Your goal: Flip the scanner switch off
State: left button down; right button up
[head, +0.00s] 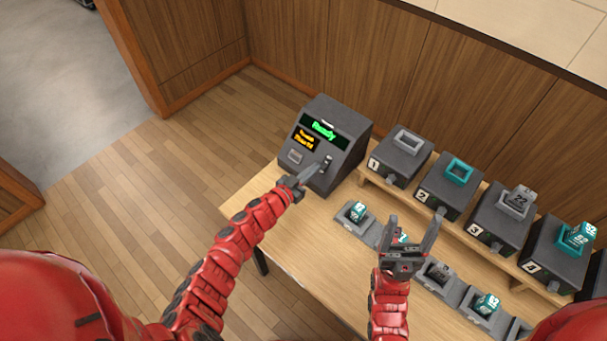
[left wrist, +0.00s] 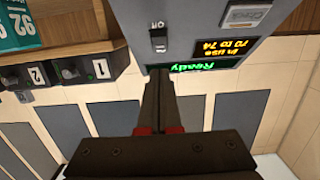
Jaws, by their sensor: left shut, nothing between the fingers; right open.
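The scanner (head: 345,120) is a dark grey box at the table's back left corner, with a green "Ready" display and an orange text display. Its small dark switch (head: 328,159) is on the sloped front, right of the orange display. The shut fingers (left wrist: 158,76) point at the panel. My right gripper (head: 416,218) is open and empty above the table.
Numbered grey boxes (head: 401,158) stand on a wooden shelf to the right of the scanner. Teal and grey numbered blocks (head: 487,304) sit in grey trays along the table (head: 290,245) and on some boxes. A wood-panelled counter is behind. The table's front left is clear.

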aim_at(326, 164)
pick_arm(q)
jog(key=shift+w+d+f, duration=0.25)
jog(key=shift+w+f, duration=0.2)
jog(key=shift+f, duration=0.25)
jog(key=shift+w+d+f, duration=0.25)
jog(key=shift+w+f, duration=0.15)
jog(key=shift+f, duration=0.3)
jog(key=shift+d+f, duration=0.15)
